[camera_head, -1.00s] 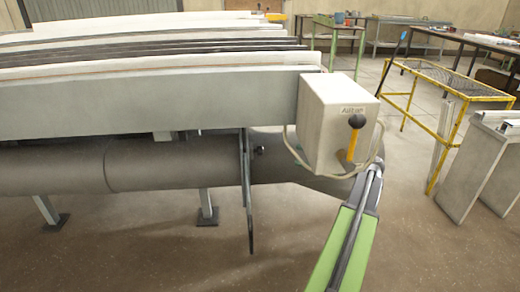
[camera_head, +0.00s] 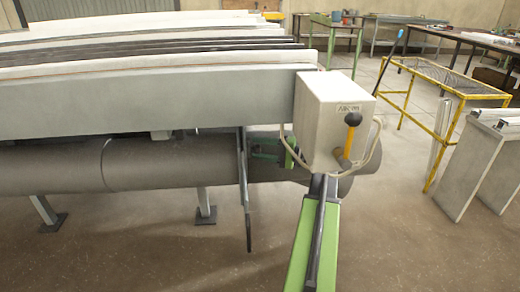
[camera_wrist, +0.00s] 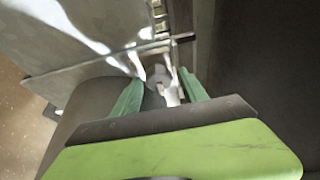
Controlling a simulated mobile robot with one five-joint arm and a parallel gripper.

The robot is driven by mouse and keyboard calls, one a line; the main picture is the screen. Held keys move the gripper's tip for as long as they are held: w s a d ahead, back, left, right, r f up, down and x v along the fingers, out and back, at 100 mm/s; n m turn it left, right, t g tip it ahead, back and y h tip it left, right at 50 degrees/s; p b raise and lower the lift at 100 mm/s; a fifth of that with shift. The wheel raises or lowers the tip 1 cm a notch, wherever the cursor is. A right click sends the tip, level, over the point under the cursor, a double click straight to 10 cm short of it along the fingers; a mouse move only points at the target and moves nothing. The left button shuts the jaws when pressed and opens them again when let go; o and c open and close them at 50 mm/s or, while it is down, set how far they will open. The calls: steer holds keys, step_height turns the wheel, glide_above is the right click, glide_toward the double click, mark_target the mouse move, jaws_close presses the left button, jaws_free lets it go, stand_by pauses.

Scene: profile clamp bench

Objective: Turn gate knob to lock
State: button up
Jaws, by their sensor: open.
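My gripper (camera_head: 265,150) is beside the dark upright bar (camera_head: 243,180), partly behind the white control box (camera_head: 318,105). In the wrist view the green fingers of my gripper (camera_wrist: 163,82) are apart. A pale, shiny knob-like fitting (camera_wrist: 170,92) shows between and just beyond them. I cannot tell whether they touch it. The small knob seen earlier by the bar is hidden behind my gripper in the head view. On the box, a black ball (camera_head: 353,119) tops a yellow lever (camera_head: 347,146), standing nearly upright.
A thick grey pipe (camera_head: 60,172) runs left under the long pale beam (camera_head: 150,100). A cable (camera_head: 375,150) loops around the box. A yellow-framed stand (camera_head: 440,80) and grey panels (camera_head: 465,165) stand at right. The floor in front is clear.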

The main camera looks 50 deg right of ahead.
jaws_close()
steer(key=shift+r+m+g+p, duration=0.3)
steer(key=shift+m+p, duration=0.3)
steer(key=shift+p, duration=0.3)
steer(key=shift+f+m+g+p, duration=0.15)
steer(key=shift+m+g+p, duration=0.25)
steer(key=shift+m+p, duration=0.5)
steer(key=shift+f+m, duration=0.2)
steer(key=shift+m, duration=0.2)
jaws_free()
steer(key=shift+f, duration=0.1)
